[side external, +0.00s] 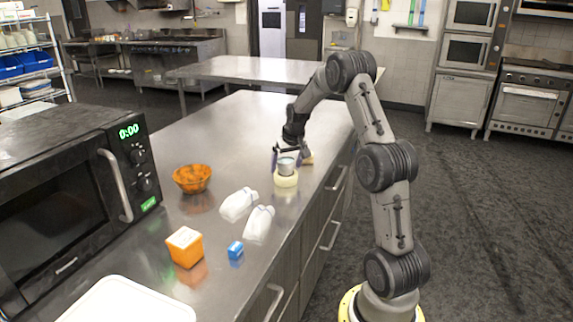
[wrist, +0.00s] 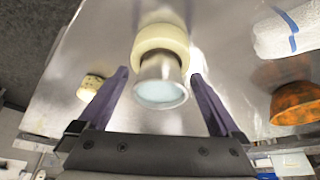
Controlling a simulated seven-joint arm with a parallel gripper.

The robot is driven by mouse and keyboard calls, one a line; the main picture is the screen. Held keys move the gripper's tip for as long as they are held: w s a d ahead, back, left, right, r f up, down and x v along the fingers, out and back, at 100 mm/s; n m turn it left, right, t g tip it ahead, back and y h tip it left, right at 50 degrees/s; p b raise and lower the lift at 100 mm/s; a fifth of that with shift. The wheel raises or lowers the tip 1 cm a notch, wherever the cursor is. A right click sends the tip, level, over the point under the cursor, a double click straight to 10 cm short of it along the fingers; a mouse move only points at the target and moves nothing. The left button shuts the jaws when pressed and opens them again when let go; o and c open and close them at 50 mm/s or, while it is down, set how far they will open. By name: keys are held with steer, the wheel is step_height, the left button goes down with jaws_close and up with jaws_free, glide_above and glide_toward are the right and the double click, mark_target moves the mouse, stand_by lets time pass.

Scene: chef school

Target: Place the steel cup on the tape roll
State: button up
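The steel cup (side external: 287,165) stands upright on the pale yellow tape roll (side external: 286,180), near the right edge of the steel counter. In the wrist view the cup (wrist: 160,88) shows its pale blue inside, with the tape roll (wrist: 160,36) under its base. I cannot tell whether the cup sits on the ring or partly in its hole. My gripper (wrist: 159,74) is open, with its purple fingers on either side of the cup and a visible gap at each side. In the side view my gripper (side external: 287,154) is around the cup's upper part.
A tan object (side external: 307,157) lies just right of the cup. A microwave (side external: 75,205) fills the left. The counter beyond is clear.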

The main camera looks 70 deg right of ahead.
steer(key=shift+r, duration=0.5)
steer(key=v, duration=1.1)
steer(key=a+r+n, duration=0.2)
steer(key=a+r, duration=0.3)
steer(key=a, duration=0.8)
steer(key=s+a+r+n+t+y, duration=0.1)
steer(key=s+a, duration=0.1)
steer(key=a, duration=0.3)
steer(key=s+a+r+n+t, duration=0.1)
steer(key=s+a+n, duration=0.15)
steer(key=a, duration=0.35)
steer(key=s+a+f+n+y, duration=0.2)
steer(key=s+a+f+n, duration=0.1)
steer(key=s+a, duration=0.9)
steer(key=shift+s+f, duration=0.7)
steer(key=shift+s, duration=0.15)
